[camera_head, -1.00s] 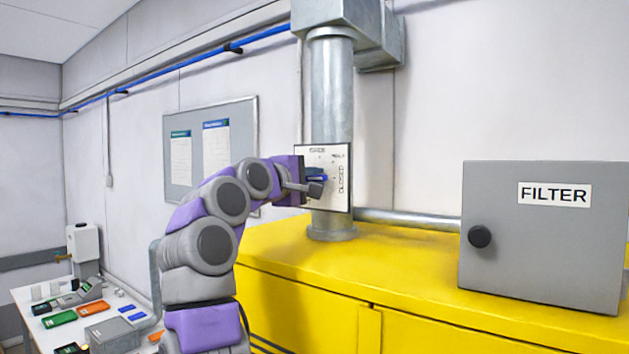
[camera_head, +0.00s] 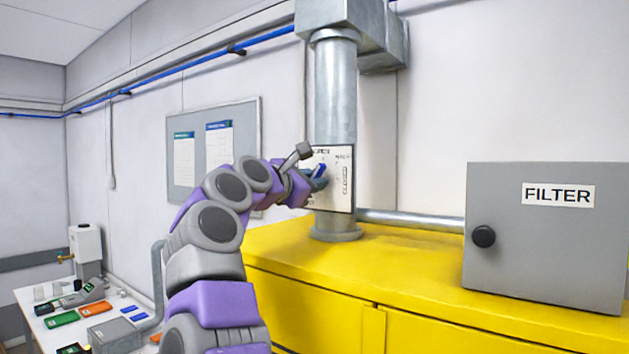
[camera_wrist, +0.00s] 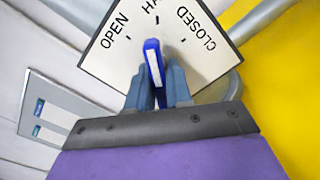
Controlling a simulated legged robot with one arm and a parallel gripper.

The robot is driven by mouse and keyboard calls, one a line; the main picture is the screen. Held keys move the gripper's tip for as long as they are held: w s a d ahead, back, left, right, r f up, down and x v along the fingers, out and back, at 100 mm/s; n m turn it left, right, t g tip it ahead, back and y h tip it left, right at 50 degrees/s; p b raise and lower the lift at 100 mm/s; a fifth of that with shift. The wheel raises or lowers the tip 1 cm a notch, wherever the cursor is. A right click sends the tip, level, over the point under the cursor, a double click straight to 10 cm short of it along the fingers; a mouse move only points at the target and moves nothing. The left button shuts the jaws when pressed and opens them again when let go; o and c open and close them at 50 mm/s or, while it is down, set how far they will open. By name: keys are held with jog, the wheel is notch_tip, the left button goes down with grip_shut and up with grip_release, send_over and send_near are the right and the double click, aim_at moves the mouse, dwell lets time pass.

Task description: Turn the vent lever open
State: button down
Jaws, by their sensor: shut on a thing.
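The vent lever is a blue bar (camera_head: 321,171) on a white dial plate (camera_head: 346,198) fixed to the front of the metal duct. In the wrist view, the lever (camera_wrist: 154,62) stands between my two grey-blue fingers, and my gripper (camera_wrist: 157,88) is shut on it. The plate (camera_wrist: 210,60) reads OPEN at left, a partly cut-off "HA" at the top and CLOSED at right. The lever's tip points close to the middle mark, slightly toward OPEN. In the head view, my gripper (camera_head: 313,181) is at the plate and partly hides it.
The vertical duct (camera_head: 334,100) rises from a yellow cabinet (camera_head: 400,265). A grey FILTER box (camera_head: 550,240) stands on the cabinet at right. A horizontal pipe (camera_head: 410,220) runs behind. A table with several small items (camera_head: 70,318) is at lower left.

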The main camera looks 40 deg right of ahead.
jog(key=n+p, duration=0.1)
jog(key=n, duration=0.2)
jog(key=shift+n, duration=0.3)
jog(key=shift+r+n+p, duration=0.15)
jog(key=shift+n+p, duration=0.5)
jog(key=shift+n, duration=1.15)
jog(key=c, duration=1.4)
grip_release()
jog(key=shift+o, duration=1.4)
jog(key=shift+w, duration=0.15)
jog(key=b+v, duration=0.4)
jog(key=v, duration=1.3)
jog(key=shift+a, duration=0.35)
